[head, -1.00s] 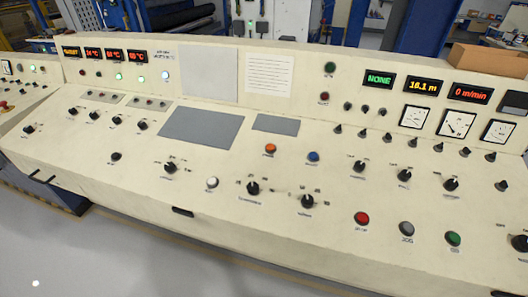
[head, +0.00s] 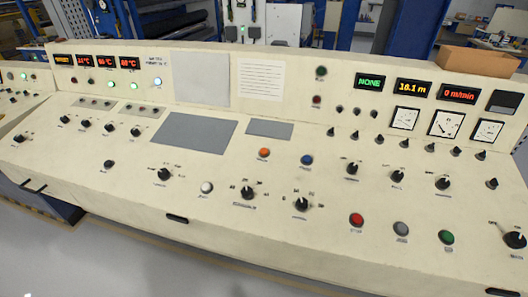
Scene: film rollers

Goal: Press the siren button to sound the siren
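A long cream control console (head: 130,190) fills the head view. Its sloped panel carries several push buttons. There is a white button (head: 206,188), an orange button (head: 264,153), a blue button (head: 307,160), a red button (head: 356,220), a grey button (head: 401,229) and a green button (head: 446,237). The labels are too small to read, so I cannot tell which one is the siren button. No button is touched by anything. Neither of my grippers is in the head view.
Black rotary knobs (head: 302,204) stand up from the panel. The upright back panel has lit displays (head: 413,88) and dial gauges (head: 446,123). A cardboard box (head: 465,61) sits on top at the right. Grey floor (head: 120,265) is clear in front.

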